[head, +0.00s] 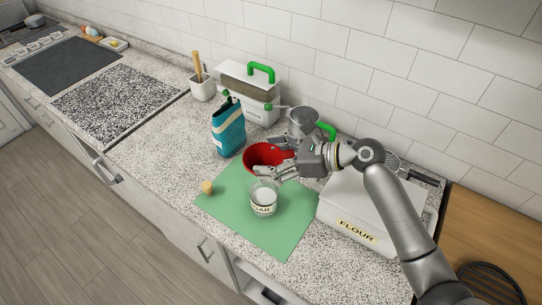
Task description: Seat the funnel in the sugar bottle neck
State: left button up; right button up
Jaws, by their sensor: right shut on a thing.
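The clear glass sugar bottle (263,199) with a "SUGAR" label stands upright on the green mat (273,238), with white contents low inside. My right gripper (271,168) reaches in from the right and is shut on the red funnel (259,154) at its right side. The funnel's wide mouth shows, and it appears just behind and above the bottle in the picture. The funnel's spout is hidden behind the fingers, and I cannot tell whether it touches the bottle neck. My left gripper is not in view.
A cork (207,187) lies at the mat's left edge. A teal bag (228,131), a white bin with a green handle (243,103) and a metal vessel (302,119) stand behind. A white flour box (344,213) is right of the mat. The counter front-left is clear.

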jog(key=shift+s+f, duration=0.1)
jog(key=o, duration=0.9)
jog(key=shift+c, duration=0.2)
jog(key=shift+d, duration=0.1)
jog(key=v, duration=1.2)
